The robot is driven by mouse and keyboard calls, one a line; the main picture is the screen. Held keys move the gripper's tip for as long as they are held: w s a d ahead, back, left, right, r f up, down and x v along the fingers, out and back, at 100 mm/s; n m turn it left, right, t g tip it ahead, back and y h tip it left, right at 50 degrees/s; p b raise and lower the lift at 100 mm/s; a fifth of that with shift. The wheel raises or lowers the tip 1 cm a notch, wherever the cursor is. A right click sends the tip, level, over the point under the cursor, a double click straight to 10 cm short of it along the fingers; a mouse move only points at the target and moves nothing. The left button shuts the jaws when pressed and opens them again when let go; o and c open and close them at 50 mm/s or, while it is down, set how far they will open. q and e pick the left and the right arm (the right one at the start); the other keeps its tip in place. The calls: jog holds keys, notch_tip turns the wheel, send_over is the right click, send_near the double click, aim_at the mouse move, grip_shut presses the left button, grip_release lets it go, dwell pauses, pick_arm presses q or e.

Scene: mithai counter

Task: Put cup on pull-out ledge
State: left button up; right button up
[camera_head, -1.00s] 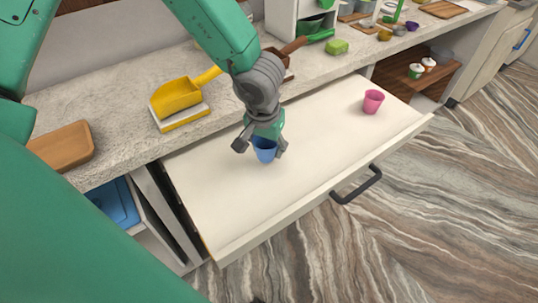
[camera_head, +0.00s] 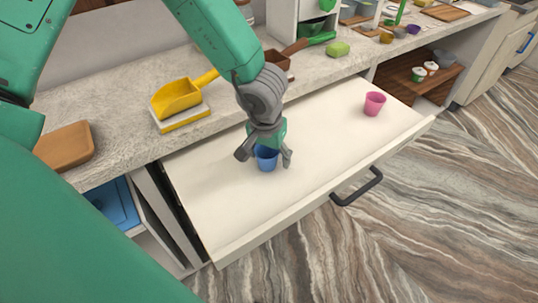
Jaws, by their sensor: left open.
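The white pull-out ledge (camera_head: 222,212) extends from under the counter, with a dark handle (camera_head: 356,187) on its front. A blue cup (camera_head: 266,162) stands upright on the left part of the ledge. My left gripper (camera_head: 265,158) is open above the blue cup, with its fingers on either side of it; whether they touch it I cannot tell. A pink cup (camera_head: 374,104) stands upright on the right part of the ledge. My right gripper is not in view.
A wooden shelf with small pots (camera_head: 418,74) is at the right. The ledge's middle is clear.

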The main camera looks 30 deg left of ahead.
pick_arm(q)
notch_tip(320, 180, up, 11)
jog(key=s+p, duration=0.1)
jog(key=p, duration=0.3)
jog(key=shift+s+r, duration=0.15)
jog(key=shift+s, duration=0.2)
jog(key=shift+d, duration=0.1)
